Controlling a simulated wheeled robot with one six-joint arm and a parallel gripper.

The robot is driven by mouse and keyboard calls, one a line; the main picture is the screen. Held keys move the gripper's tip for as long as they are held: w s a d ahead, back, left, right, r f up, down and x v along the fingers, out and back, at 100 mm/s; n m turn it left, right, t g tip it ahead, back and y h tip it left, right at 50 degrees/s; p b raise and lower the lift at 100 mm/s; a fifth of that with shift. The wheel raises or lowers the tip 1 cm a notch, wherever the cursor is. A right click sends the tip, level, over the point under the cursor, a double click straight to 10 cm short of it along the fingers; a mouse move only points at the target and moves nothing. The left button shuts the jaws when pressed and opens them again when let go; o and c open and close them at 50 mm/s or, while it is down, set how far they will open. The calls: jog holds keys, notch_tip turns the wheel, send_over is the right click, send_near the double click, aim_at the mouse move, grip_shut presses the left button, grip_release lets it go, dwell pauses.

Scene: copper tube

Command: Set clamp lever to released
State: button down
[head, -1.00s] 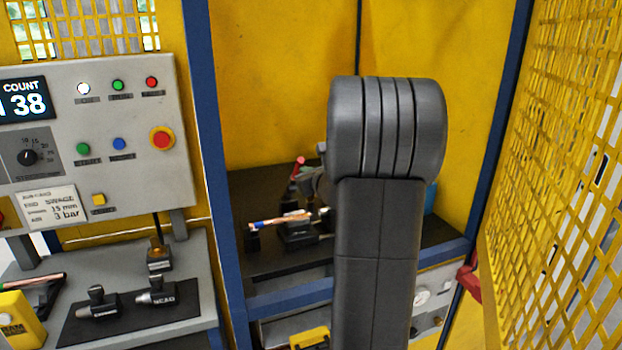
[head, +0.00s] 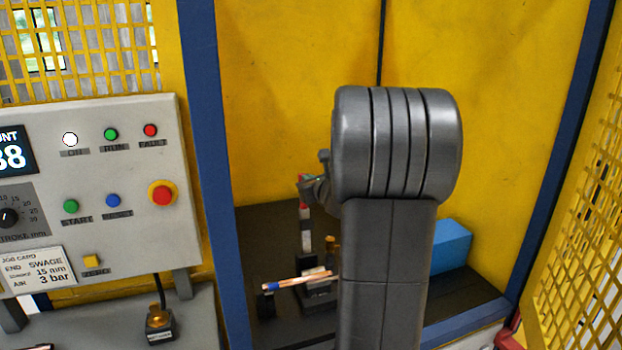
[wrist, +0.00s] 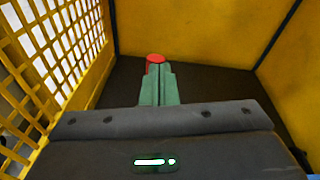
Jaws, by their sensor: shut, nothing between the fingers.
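The clamp lever (head: 305,215) stands roughly upright beside the clamp block in the head view, with red on its upper part. In the wrist view its red top (wrist: 155,58) shows just past the fingertips; I cannot tell if they touch. My gripper (wrist: 158,70) is shut with its green fingers together and nothing between them. In the head view my gripper (head: 312,180) is at the lever's top, partly hidden by my arm. A copper tube (head: 300,281) with a blue left end lies across the clamp, its right end hidden behind my arm.
A blue box (head: 451,246) sits on the dark bench to the right. A control panel (head: 120,230) with buttons stands at left, past a blue post (head: 207,150). Yellow walls and mesh (head: 560,270) enclose the bench.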

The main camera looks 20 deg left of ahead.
jog(key=shift+w+a+r+g+h+p, duration=0.3)
jog(key=shift+w+a+r+g+p, duration=0.1)
jog(key=shift+w+p, duration=0.3)
jog(key=shift+a+r, duration=0.1)
dwell(0.4)
jog(key=b+v, duration=0.1)
jog(key=v, duration=1.3)
jog(key=p+x, duration=0.1)
jog(key=x, duration=1.2)
jog(key=shift+f, duration=0.35)
